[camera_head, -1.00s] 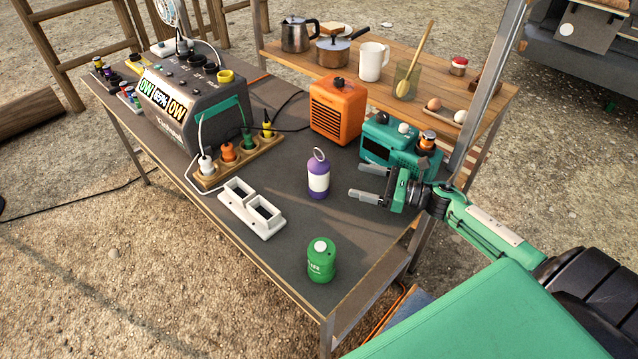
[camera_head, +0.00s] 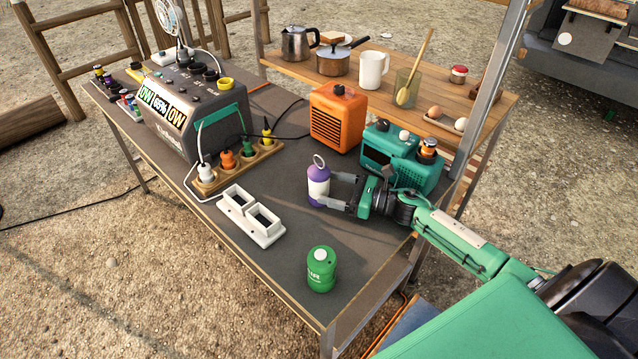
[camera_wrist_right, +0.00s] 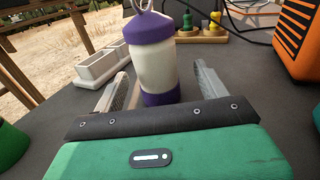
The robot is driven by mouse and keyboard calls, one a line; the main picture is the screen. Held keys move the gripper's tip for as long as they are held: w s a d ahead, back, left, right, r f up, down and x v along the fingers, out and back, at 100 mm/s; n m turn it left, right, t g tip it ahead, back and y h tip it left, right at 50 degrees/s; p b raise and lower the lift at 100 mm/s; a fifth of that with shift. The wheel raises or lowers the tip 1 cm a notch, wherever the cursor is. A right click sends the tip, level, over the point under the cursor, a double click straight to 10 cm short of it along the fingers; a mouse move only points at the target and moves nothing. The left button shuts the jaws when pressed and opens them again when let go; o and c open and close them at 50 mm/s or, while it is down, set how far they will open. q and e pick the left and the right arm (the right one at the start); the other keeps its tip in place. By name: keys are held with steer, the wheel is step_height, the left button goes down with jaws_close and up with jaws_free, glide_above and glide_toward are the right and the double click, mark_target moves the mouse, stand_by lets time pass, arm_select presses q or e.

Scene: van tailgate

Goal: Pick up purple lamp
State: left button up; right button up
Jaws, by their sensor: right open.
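The purple lamp (camera_head: 318,186) stands upright on the dark table, with a white middle, purple top and base, and a ring on top. My right gripper (camera_head: 335,191) is open at its right side, its fingertips close to the lamp. In the right wrist view the lamp (camera_wrist_right: 153,62) stands between the two open fingers (camera_wrist_right: 162,85), slightly beyond them, and I cannot tell whether either finger touches it. My left gripper is not in view.
A green canister (camera_head: 321,269) stands in front of the lamp. A white two-slot holder (camera_head: 251,217) lies to its left. A teal radio (camera_head: 402,158) and an orange heater (camera_head: 338,118) stand behind. A power station (camera_head: 190,112) is at the back left.

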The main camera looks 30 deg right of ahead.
mark_target(313, 183)
steer(key=shift+r+p+x, duration=0.15)
steer(key=shift+p+x, duration=0.25)
steer(key=shift+x, duration=0.7)
steer(key=shift+r+p+x, duration=0.1)
steer(key=shift+p+x, duration=0.25)
steer(key=shift+x, duration=0.75)
steer(key=shift+w+a+f, duration=0.15)
steer(key=shift+w+a, duration=0.2)
steer(key=shift+a, duration=0.25)
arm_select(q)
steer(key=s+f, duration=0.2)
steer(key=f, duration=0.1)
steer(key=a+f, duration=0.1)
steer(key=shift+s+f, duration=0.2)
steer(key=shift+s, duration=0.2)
arm_select(e)
steer(key=c, duration=1)
steer(key=shift+c, duration=0.9)
